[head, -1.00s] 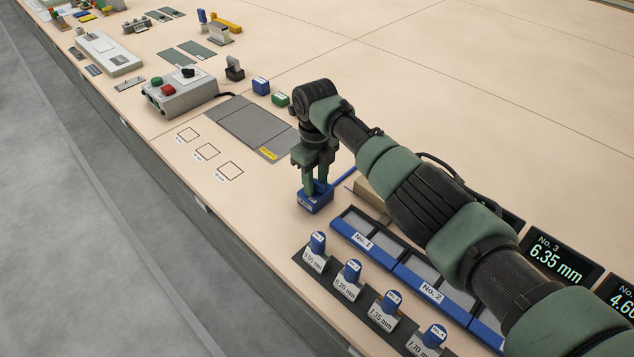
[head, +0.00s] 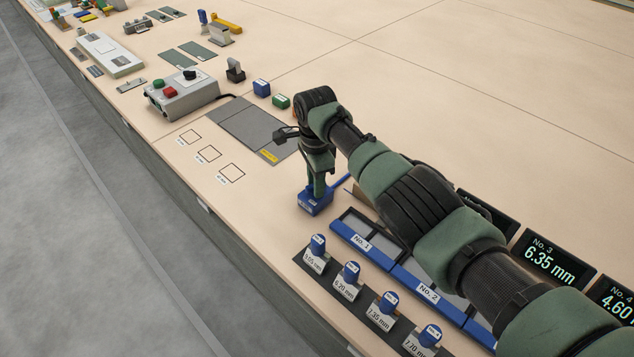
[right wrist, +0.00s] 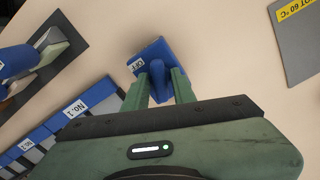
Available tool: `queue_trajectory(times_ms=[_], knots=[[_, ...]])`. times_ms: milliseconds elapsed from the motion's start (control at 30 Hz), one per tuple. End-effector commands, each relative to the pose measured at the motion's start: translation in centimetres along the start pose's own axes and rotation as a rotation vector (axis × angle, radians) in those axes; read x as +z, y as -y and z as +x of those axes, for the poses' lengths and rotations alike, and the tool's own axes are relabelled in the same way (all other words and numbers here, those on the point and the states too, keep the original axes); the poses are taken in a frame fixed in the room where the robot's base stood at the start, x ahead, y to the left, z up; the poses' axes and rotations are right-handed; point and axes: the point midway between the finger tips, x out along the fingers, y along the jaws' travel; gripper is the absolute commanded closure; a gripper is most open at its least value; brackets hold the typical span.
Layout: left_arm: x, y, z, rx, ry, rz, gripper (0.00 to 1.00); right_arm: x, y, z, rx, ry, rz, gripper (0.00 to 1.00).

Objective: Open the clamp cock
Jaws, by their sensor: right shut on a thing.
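The clamp cock appears to be the small blue block (head: 314,204) on the beige bench, with a white label on one side and a blue arm or tube running to the upper right. It also shows in the right wrist view (right wrist: 174,53), where a rounded blue handle (right wrist: 157,72) stands up from it. My right gripper (head: 319,187) points down onto the block. In the right wrist view its two green fingers (right wrist: 159,82) are shut on the blue handle, one on each side. My left gripper is out of view.
A blue-framed row of trays (head: 366,238) and a dark rack (head: 352,297) of blue-topped labelled pieces stand close by. Dark displays (head: 553,258) are at the right. A grey mat (head: 245,124) and a control box (head: 182,96) lie beyond. The bench front edge is at the left.

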Motion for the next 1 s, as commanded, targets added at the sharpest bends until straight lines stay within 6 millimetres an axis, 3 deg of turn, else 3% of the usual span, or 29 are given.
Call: queue_trajectory(times_ms=[200, 233, 267, 633, 1000], knots=[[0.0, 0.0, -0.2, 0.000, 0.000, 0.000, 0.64, 0.1, 0.0, 0.0, 0.000, 0.001, -0.378, 1.00], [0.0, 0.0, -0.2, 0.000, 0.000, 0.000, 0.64, 0.0, 0.0, 0.1, 0.000, 0.000, -0.385, 0.69], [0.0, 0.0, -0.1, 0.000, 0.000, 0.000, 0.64, 0.0, 0.0, 0.1, 0.000, 0.000, -0.380, 0.65], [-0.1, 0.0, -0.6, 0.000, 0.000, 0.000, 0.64, 0.0, 0.0, -0.5, 0.000, 0.000, -0.376, 0.65], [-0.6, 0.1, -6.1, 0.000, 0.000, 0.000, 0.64, 0.0, 0.0, -5.7, 0.001, 0.000, -0.375, 0.65]])
